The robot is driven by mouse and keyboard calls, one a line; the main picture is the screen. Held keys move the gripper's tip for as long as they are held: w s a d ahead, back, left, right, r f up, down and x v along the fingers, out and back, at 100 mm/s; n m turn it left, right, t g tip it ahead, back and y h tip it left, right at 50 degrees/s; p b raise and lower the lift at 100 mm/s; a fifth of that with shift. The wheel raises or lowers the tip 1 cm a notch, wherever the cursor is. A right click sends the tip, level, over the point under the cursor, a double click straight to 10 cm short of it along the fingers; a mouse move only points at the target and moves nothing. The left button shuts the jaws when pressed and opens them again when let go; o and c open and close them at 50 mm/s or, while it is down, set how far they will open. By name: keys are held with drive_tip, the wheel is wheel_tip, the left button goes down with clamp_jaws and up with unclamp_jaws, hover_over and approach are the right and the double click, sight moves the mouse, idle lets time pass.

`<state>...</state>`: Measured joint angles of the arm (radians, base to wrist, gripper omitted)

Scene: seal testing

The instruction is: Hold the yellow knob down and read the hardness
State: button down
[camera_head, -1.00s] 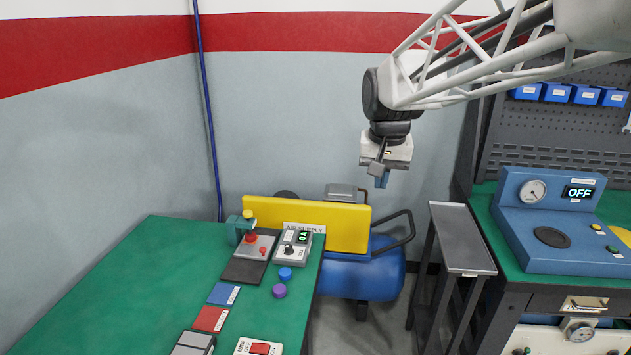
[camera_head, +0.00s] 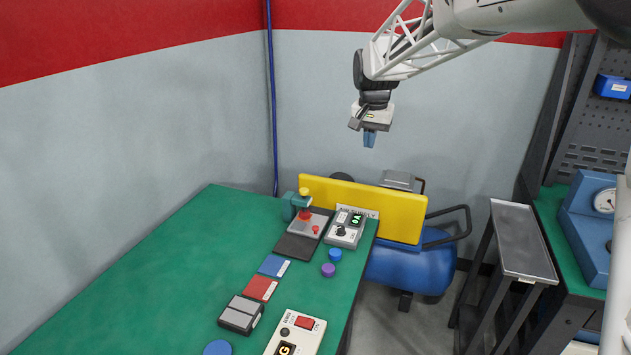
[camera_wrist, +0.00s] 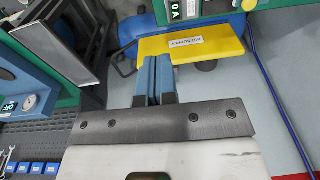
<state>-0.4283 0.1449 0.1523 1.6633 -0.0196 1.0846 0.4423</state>
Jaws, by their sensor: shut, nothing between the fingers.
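The yellow knob (camera_head: 304,191) tops a small teal stand (camera_head: 296,204) at the far end of the green bench in the head view. Below it is a grey plate with red parts (camera_head: 307,223). A grey box with a black dial and a small green-lit display (camera_head: 355,219) stands to its right; the display seems to show "0A", too small to be sure. My gripper (camera_head: 369,140) is shut and empty, blue fingers together, in the air above the yellow board, up and right of the knob.
Blue and red pads (camera_head: 260,288), two caps (camera_head: 328,270) and a switch box (camera_head: 296,333) lie on the bench. The left bench area is clear.

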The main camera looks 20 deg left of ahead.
drive_tip(key=w+a+f, duration=0.3)
drive_tip(key=w+a, duration=0.2)
drive_tip(key=a, duration=0.4)
hover_over(304, 190)
wheel_tip(304, 190, down, 6)
drive_tip(key=shift+s+f+g, duration=0.15)
drive_tip(key=shift+s+g, duration=0.15)
drive_tip(key=shift+s, duration=0.05)
drive_tip(key=shift+f, duration=0.1)
drive_tip(key=f, duration=1.4)
drive_tip(key=shift+w, duration=0.35)
